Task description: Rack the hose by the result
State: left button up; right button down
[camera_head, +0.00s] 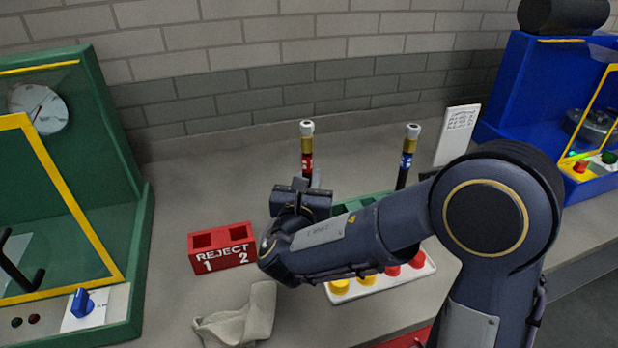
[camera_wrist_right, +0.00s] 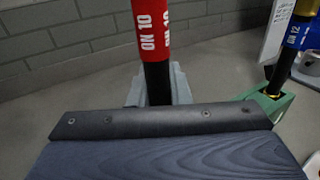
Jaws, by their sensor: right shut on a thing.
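My right gripper (camera_head: 304,197) is shut on the hose with the red band (camera_head: 306,162), below that band. This hose is black and upright, with a brass and white top end. In the right wrist view the red band (camera_wrist_right: 151,22) reads "ON 10". A second hose with a blue band (camera_head: 405,162) stands upright to the right; its band (camera_wrist_right: 297,35) reads "ON 12" in the right wrist view. The green rack (camera_head: 370,203) is partly hidden behind my right arm. The red reject rack (camera_head: 222,247), marked 1 and 2, has two empty-looking sockets. My left gripper is out of view.
A green machine with a gauge (camera_head: 38,107) stands at the left, and a blue machine (camera_head: 510,85) at the right. A grey cloth (camera_head: 240,317) lies at the front. A white tray (camera_head: 425,268) holds red and yellow caps. A white card (camera_head: 457,135) stands behind.

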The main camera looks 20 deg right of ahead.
jog(key=shift+f+b, duration=1.85)
jog(key=shift+f, duration=0.2)
jog(key=c, duration=1.3)
grip_release()
